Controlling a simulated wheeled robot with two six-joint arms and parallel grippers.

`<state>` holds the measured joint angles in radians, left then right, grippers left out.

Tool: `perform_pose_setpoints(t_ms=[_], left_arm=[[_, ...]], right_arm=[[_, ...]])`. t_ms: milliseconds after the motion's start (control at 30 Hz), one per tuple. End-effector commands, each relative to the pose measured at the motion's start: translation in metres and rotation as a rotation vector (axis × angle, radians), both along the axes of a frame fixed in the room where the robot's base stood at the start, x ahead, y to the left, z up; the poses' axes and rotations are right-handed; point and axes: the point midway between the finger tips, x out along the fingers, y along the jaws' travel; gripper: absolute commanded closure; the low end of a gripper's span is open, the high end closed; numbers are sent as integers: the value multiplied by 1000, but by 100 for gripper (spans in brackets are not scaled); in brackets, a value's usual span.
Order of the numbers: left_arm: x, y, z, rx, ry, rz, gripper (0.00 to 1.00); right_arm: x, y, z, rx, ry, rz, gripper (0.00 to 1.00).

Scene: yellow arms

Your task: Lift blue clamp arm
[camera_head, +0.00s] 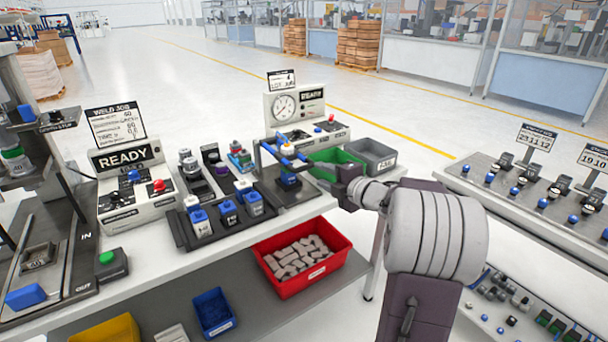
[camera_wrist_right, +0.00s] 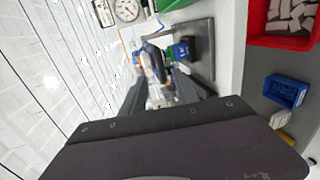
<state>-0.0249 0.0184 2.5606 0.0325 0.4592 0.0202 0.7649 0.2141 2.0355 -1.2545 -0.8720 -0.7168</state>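The blue clamp arm (camera_head: 284,151) is a blue bar on a dark test fixture at the back right of the near bench. A blue part stands beneath it. The clamp arm also shows in the right wrist view (camera_wrist_right: 151,54), ahead of the fingers. My right gripper (camera_head: 326,168) comes in from the right, beside the fixture and near the clamp arm's right side. In the right wrist view its dark fingers (camera_wrist_right: 162,88) are apart, with fixture parts visible beyond and between them. I cannot tell whether they touch anything. My left gripper is not in view.
A gauge box (camera_head: 297,108) stands behind the fixture. Green (camera_head: 335,160) and grey (camera_head: 374,157) bins sit to its right. A dark tray (camera_head: 182,238) with several blue-and-white parts is left of it. A red bin (camera_head: 258,249) lies lower in front.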

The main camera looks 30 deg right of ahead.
Motion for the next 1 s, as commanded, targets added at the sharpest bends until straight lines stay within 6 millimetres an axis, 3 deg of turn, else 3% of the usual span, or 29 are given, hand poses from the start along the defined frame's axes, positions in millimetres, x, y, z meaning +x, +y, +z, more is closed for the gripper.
perform_pose_setpoints(t_ms=[167, 500, 867, 1000], left_arm=[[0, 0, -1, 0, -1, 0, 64], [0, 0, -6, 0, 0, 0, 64], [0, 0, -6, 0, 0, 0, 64], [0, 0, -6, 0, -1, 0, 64]], right_arm=[[14, 3, -3, 1, -1, 5, 64], [78, 8, -17, 1, 1, 3, 64], [89, 8, -18, 1, 0, 1, 64], [89, 8, -18, 1, 0, 1, 97]])
